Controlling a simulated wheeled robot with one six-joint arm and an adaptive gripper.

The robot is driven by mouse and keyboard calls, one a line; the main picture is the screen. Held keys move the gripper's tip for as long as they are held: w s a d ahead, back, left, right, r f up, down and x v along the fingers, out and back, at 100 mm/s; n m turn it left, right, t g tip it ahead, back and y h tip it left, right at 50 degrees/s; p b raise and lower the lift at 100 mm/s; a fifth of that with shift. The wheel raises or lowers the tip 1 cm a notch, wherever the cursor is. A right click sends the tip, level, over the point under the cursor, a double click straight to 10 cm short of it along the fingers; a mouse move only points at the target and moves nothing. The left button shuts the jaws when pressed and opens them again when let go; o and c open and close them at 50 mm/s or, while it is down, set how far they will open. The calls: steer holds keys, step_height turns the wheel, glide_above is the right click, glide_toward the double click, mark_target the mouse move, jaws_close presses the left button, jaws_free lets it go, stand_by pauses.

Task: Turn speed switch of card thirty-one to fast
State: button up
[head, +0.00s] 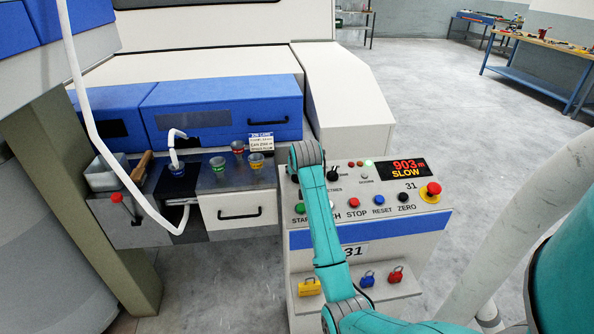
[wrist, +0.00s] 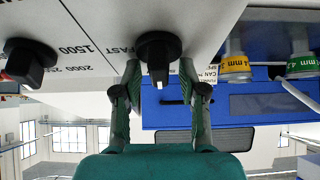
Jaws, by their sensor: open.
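The console of card 31 (head: 428,222) stands in the middle of the head view, its display (head: 406,169) reading "903 m" and "SLOW". In the wrist view the speed switch (wrist: 157,48) is a black knob with a white mark, beside the word FAST. The mark points down in the picture, not at FAST. My gripper (wrist: 159,65) is open, one finger on each side of the knob; I cannot tell if they touch it. In the head view my arm hides the speed switch and most of the gripper.
A second black knob (wrist: 30,65), with numbers around it, sits close to the switch; it also shows in the head view (head: 332,174). Several push buttons and a red emergency button (head: 431,189) are nearby. Yarn-coloured cups and a white tube (head: 105,155) are at left.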

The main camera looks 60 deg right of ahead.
jaws_close()
steer(key=shift+f, duration=0.1)
